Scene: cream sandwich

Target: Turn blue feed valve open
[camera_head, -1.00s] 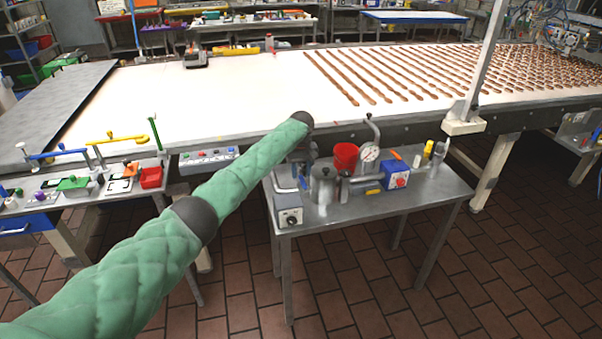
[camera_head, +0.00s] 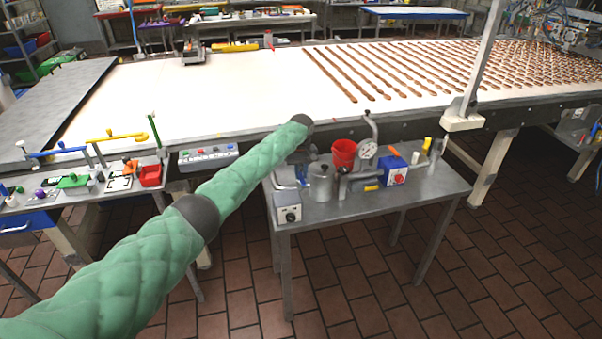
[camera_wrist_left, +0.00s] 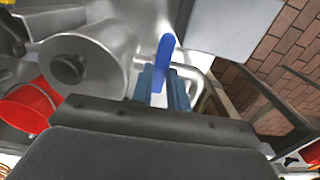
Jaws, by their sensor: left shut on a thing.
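In the left wrist view, a bright blue lever handle (camera_wrist_left: 164,52) stands between the two dull blue fingers of my left gripper (camera_wrist_left: 162,88), which is shut on it. A bent steel pipe (camera_wrist_left: 200,82) shows just right of the fingers. In the head view my green-sleeved left arm reaches to the left end of the small steel table (camera_head: 350,205). My right gripper is in neither view.
A wide white conveyor (camera_head: 220,95) with brown strips lies behind. A left bench holds blue (camera_head: 60,151) and yellow (camera_head: 120,137) levers.

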